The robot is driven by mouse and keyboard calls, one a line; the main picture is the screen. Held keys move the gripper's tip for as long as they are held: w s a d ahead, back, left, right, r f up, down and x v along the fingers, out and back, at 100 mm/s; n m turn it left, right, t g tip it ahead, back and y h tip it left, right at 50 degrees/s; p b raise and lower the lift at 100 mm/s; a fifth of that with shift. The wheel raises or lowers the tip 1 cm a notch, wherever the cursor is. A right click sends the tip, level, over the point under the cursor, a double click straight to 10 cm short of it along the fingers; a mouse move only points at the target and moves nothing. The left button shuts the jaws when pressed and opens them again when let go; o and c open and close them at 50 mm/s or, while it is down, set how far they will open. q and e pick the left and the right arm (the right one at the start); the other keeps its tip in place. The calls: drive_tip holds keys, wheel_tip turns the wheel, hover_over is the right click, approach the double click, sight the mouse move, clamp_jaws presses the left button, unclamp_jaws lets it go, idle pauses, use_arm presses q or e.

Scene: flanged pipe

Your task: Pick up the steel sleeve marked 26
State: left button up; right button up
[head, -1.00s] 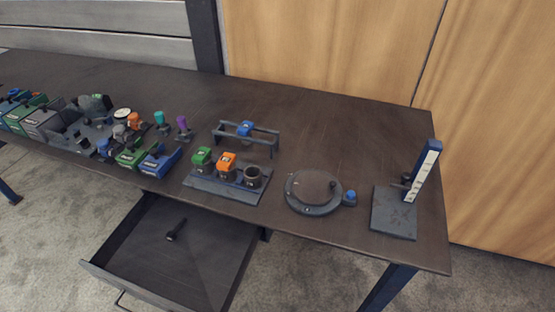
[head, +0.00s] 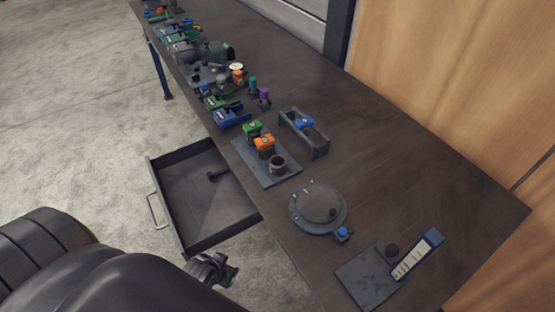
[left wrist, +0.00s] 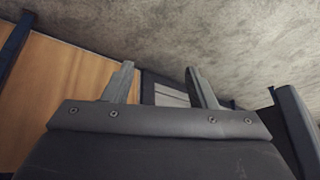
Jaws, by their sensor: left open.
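No marking 26 can be read, so I cannot tell which piece is the steel sleeve marked 26. A dark grey hollow cylinder (head: 278,164) stands upright on a flat base plate (head: 282,180) on the bench, beside an orange-topped piece (head: 264,143) and a green-topped piece (head: 252,128). My left gripper (head: 222,270) is off the bench's front edge, beside the open drawer and well apart from these pieces. In the left wrist view its two fingers (left wrist: 162,85) are spread with nothing between them. My right gripper is out of view.
The back right is clear.

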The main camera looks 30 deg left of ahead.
use_arm(q)
wheel_tip(320, 180, up, 12)
drive_tip(key=w+d+t+p, duration=0.1)
drive_tip(key=w+p, duration=0.1)
drive_tip(key=t+h+p, duration=0.1)
drive_tip(key=t, duration=0.6)
approach(282, 159)
drive_tip(key=shift+w+a+f+m+p, duration=0.3)
drive_tip(key=shift+w+p, duration=0.3)
drive_tip(key=shift+p, duration=0.65)
drive_tip(key=shift+w+f, duration=0.2)
drive_tip(key=shift+w, duration=0.2)
drive_tip(key=shift+w+f+p, duration=0.15)
drive_tip(key=shift+w+p, duration=0.15)
drive_tip(key=shift+w, duration=0.15)
drive_tip(key=shift+d+p+x, duration=0.2)
drive_tip(key=shift+p+x, duration=0.25)
drive_tip(key=shift+x, duration=1.65)
drive_tip(key=shift+f, duration=0.1)
